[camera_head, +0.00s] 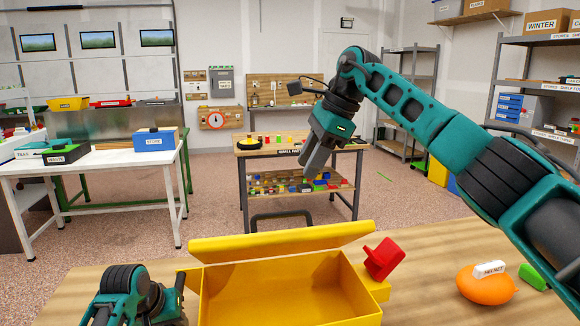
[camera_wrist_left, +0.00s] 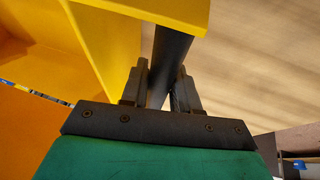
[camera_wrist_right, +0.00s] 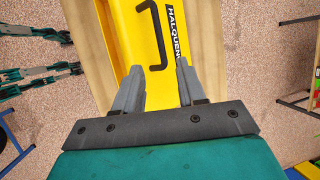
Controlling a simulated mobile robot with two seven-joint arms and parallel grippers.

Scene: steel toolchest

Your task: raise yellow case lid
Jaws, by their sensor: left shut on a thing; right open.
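The yellow case (camera_head: 290,290) stands on the wooden bench with its inside in view. Its lid (camera_head: 280,242) is raised and tilted at the far side. A black handle (camera_head: 281,217) shows beyond the lid; it also shows in the right wrist view (camera_wrist_right: 153,35) near black lettering. A red part (camera_head: 382,258) sticks up at the case's right side. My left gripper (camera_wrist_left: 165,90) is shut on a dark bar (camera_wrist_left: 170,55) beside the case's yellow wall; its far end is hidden. My right gripper (camera_head: 310,165) is open and empty, in the air beyond the lid.
An orange helmet (camera_head: 486,286) with a white label and a green item (camera_head: 532,277) lie on the bench at right. A small-parts table (camera_head: 290,148) stands across the floor. A white table (camera_head: 100,160) is at left. Bench space right of the case is mostly clear.

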